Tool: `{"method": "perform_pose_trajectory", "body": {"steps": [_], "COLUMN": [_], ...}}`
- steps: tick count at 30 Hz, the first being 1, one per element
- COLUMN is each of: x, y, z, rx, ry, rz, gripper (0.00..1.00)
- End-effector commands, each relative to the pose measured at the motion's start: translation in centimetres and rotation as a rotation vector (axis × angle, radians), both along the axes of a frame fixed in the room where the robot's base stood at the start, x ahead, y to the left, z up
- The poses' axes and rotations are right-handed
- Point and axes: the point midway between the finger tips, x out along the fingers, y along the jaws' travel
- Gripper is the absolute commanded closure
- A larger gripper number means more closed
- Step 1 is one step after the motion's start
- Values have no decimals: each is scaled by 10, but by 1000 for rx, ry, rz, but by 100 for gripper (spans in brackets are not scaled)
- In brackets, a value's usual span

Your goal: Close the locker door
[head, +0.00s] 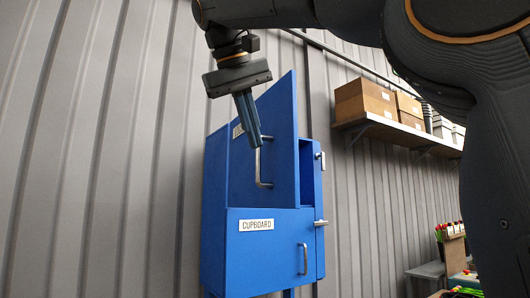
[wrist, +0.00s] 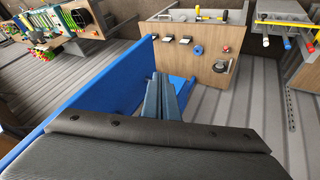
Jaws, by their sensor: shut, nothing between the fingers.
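The blue locker (head: 215,190) stands against the ribbed wall in the head view. Its upper door (head: 283,130) stands partly open, its free edge swung out, with a gap to the dark-blue inside (head: 308,175) at the right. The upper door has a metal bar handle (head: 262,170). The lower door (head: 270,255), labelled CUPBOARD, looks shut. My gripper (head: 256,145) is shut and empty, pointing down in front of the upper door, above its handle. In the wrist view my gripper (wrist: 166,78) is beside a blue panel (wrist: 115,80); contact cannot be told.
A wall shelf (head: 390,130) with cardboard boxes (head: 365,102) is to the right of the locker. Flowers (head: 450,230) stand low at the right. The wall left of the locker is clear.

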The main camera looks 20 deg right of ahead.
Motion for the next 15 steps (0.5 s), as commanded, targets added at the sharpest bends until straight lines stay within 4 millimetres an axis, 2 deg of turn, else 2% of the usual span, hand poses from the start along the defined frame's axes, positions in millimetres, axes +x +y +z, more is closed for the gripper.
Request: {"method": "perform_pose_trajectory", "body": {"steps": [15], "x": [44], "y": [-38], "z": [-76], "rx": [0], "ry": [3], "rz": [-1], "gripper": [100]}}
